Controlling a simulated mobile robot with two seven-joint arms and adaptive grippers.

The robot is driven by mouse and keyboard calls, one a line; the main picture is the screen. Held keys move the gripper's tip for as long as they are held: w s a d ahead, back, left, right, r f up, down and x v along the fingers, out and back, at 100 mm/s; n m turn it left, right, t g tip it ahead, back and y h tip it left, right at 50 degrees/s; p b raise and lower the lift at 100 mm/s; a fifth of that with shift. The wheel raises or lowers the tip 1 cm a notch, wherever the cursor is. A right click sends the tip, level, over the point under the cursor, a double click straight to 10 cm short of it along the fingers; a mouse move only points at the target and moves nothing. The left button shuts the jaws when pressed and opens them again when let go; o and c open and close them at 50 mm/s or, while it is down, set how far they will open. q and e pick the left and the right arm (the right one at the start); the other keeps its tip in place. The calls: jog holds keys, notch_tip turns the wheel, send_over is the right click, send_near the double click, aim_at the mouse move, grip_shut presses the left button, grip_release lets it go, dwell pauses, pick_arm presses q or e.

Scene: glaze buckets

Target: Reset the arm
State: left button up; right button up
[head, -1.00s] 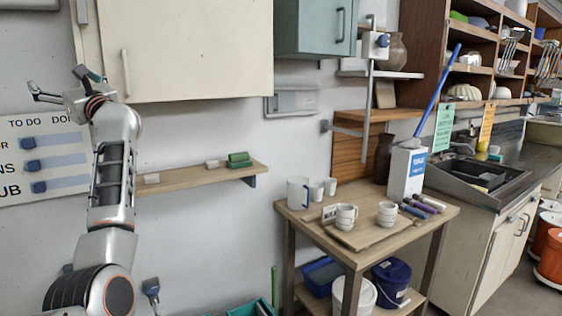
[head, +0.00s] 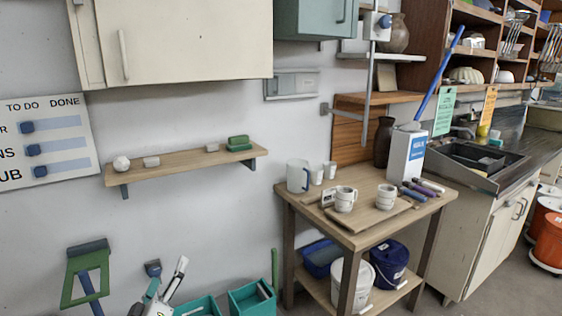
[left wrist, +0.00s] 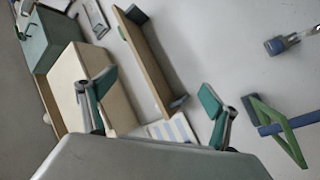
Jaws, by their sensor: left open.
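My left gripper (head: 166,283) shows at the bottom edge of the head view, left of the teal bins, with only its fingers and a bit of its body in the picture. The rest of my left arm is out of that view. In the left wrist view its two teal-padded fingers (left wrist: 155,95) are spread wide apart, with nothing between them but the wall, shelf and board behind. It is open and empty. My right gripper is in neither view.
A green-handled tool (head: 86,270) stands left of the gripper, and a teal bin (head: 252,298) stands to the right. A wall shelf (head: 190,160) and a cream cabinet (head: 180,50) are above. A wooden table (head: 345,235) with mugs stands right.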

pick_arm(q)
jog(key=s+d+f+m+g, duration=0.3)
jog(key=s+f+m, duration=0.1)
jog(key=s+f, duration=0.5)
jog(key=s+d+f+m+g+h, duration=0.1)
jog(key=s+d+f+m+g, duration=0.1)
jog(key=s+f, duration=0.7)
jog(key=s+d+f+m+g+h, duration=0.1)
jog(key=s+d+f+m+g, duration=0.2)
jog(key=s, duration=1.2)
notch_tip(320, 180, down, 6)
jog(key=m+g, duration=0.1)
jog(key=m, duration=0.2)
jog(key=shift+d+m, duration=0.3)
jog(key=shift+m, duration=0.1)
